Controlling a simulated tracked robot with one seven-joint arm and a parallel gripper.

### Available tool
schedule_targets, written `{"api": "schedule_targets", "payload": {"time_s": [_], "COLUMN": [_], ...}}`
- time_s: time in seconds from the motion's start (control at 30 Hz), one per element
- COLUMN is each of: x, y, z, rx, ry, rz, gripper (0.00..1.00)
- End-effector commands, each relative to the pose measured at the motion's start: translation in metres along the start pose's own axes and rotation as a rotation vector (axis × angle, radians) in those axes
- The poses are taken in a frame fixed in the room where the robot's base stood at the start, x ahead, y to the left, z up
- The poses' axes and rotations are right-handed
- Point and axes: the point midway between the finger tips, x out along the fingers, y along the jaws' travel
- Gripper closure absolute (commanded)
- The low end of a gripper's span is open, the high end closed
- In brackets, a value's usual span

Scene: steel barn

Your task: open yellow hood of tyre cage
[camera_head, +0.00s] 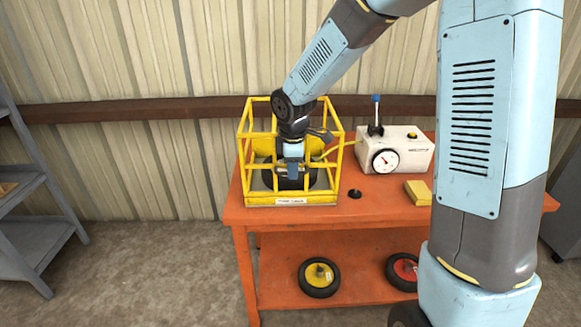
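The tyre cage (291,200) is a yellow box-shaped frame at the left end of an orange workbench. Its hood of yellow bars (246,128) stands around and above a dark tyre (325,181) and appears lowered onto the base. My arm reaches down over the cage from the upper right. My gripper (291,172) points down at the front of the cage, overlapping the hood's bars in view. I cannot tell whether it touches a bar or whether its fingers are open or shut. My wrist hides part of the cage's top and middle.
A white pump box (412,150) with a gauge and blue-tipped lever stands right of the cage. A black cap (355,194) and yellow block (418,192) lie on the orange bench (385,212). Wheels (319,278) rest on its lower shelf. Grey shelving (30,232) stands left.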

Motion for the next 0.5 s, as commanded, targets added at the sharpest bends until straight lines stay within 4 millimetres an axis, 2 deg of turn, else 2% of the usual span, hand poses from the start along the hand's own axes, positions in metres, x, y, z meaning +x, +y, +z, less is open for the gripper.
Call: {"api": "schedule_targets", "payload": {"time_s": [0.03, 0.3, 0.5], "x": [-0.0001, -0.0002, -0.0002], "y": [0.0000, 0.0001, 0.0004], "z": [0.0001, 0.0003, 0.0004], "rx": [0.000, 0.001, 0.001], "ry": [0.000, 0.000, 0.000], "rz": [0.000, 0.000, 0.000], "gripper": [0.73, 0.99, 1.00]}}
